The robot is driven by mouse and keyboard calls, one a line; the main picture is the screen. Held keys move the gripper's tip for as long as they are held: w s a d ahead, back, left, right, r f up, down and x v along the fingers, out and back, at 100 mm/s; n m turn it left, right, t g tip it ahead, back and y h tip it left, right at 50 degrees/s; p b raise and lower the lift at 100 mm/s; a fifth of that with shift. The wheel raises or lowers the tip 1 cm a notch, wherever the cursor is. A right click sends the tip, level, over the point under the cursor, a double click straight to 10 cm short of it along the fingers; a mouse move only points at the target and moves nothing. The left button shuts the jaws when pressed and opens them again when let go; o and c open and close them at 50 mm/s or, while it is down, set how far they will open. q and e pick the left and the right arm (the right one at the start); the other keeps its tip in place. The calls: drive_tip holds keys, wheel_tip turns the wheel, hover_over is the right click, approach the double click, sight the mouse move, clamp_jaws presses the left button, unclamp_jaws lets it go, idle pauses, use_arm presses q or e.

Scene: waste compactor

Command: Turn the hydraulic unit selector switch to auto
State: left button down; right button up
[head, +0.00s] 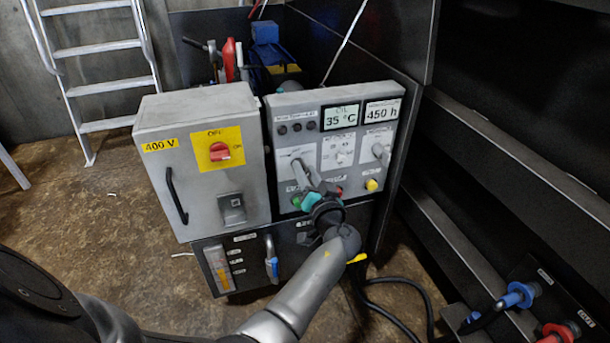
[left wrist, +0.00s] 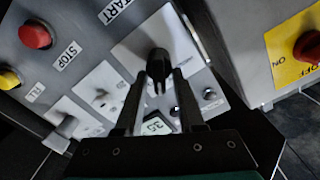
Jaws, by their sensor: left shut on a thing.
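The grey hydraulic unit control panel (head: 318,97) stands right of centre in the head view. The black selector switch (left wrist: 158,63) sits on a pale plate (head: 286,159) on the panel's left side. My left gripper (head: 301,172) reaches it from the front and is shut on the switch, with one finger on each side in the left wrist view (left wrist: 158,80). In the head view the gripper hides most of the switch. The position markings around it are too small to read. My right gripper is not in view.
Left of the panel is a 400 V box with a red rotary switch (head: 220,151). A red stop button (left wrist: 35,36) and a yellow button (head: 372,185) are on the panel near my gripper. Another switch (head: 377,151) is to the right. Black cables (head: 395,282) lie on the floor.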

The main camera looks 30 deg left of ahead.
use_arm(q)
drive_tip(key=shift+w+m, duration=0.1)
drive_tip(key=shift+m, duration=1.3)
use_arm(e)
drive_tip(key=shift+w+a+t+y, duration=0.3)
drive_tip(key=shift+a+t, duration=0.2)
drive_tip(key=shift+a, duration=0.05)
use_arm(q)
drive_tip(key=c, duration=0.9)
unclamp_jaws()
drive_tip(key=shift+o, duration=0.2)
drive_tip(key=shift+d, duration=0.15)
